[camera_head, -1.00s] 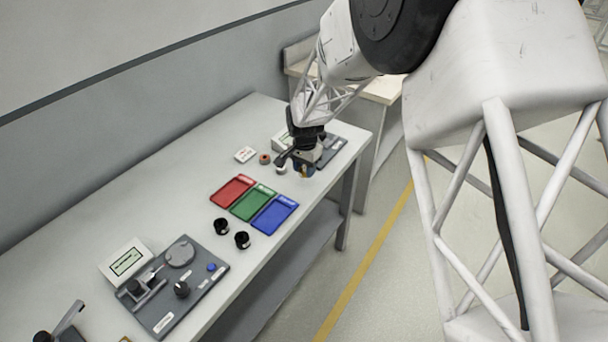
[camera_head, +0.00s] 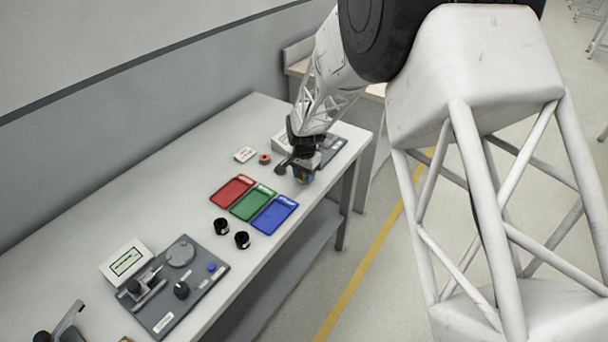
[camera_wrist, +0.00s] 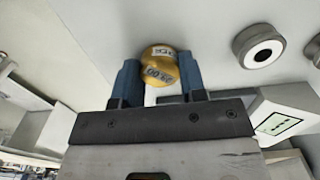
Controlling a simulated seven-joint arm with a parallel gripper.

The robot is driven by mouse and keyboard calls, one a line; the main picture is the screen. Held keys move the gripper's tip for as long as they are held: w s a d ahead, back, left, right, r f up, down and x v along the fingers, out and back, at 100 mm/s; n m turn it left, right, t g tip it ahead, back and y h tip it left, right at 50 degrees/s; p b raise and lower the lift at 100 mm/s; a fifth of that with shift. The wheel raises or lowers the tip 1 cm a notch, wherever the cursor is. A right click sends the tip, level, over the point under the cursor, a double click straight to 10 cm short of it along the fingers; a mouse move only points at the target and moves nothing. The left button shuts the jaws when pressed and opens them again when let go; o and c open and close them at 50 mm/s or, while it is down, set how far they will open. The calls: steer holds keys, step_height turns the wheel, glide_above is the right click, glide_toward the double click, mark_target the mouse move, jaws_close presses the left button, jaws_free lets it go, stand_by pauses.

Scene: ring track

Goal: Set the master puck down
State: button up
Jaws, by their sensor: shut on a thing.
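The master puck, gold with dark lettering on pale labels, shows in the wrist view (camera_wrist: 160,66) between the two blue fingertips. My gripper (camera_wrist: 158,82) is shut on it. In the head view my gripper (camera_head: 302,175) is over the far end of the table, beyond the coloured trays. The puck is mostly hidden there by the gripper. I cannot tell whether its underside touches the table.
A dark grey ring (camera_wrist: 258,47) lies right of the puck in the wrist view, near a display box (camera_wrist: 283,118). Red (camera_head: 232,191), green (camera_head: 253,202) and blue (camera_head: 274,215) trays are nearer.

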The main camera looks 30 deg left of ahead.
mark_target(304, 176)
steer(key=shift+f, duration=0.1)
steer(key=o, duration=1.1)
steer(key=shift+r, duration=0.2)
step_height(304, 176, up, 12)
stand_by(0.4)
stand_by(0.3)
